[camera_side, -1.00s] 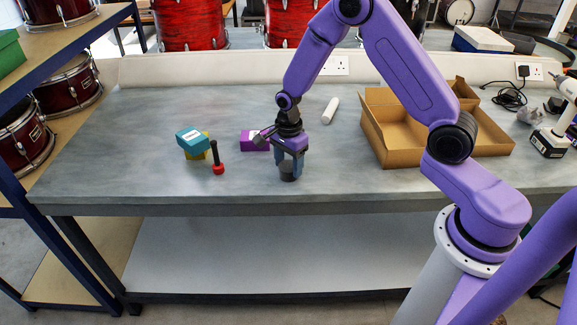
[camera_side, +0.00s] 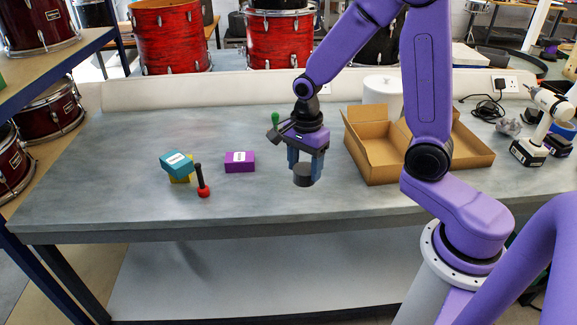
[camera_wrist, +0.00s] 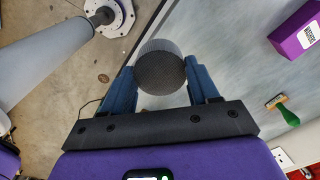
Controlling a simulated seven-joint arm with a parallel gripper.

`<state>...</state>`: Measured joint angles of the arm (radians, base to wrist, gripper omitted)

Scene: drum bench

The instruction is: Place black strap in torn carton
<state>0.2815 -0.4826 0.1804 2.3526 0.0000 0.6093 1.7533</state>
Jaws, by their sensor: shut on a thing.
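The black strap (camera_side: 303,175) looks like a dark, round, coiled roll. My gripper (camera_side: 305,168) is shut on it, blue fingers on either side, and holds it above the grey bench. The strap also shows between the fingers in the wrist view (camera_wrist: 160,70). The torn carton (camera_side: 375,173) is an open brown cardboard box with raised flaps, just right of my gripper. My arm hides part of it. The visible part of its inside looks empty. The carton is not in the wrist view.
A green-handled tool (camera_side: 275,119) is behind my gripper. A drill (camera_side: 540,125) is at the right. The front middle is clear.

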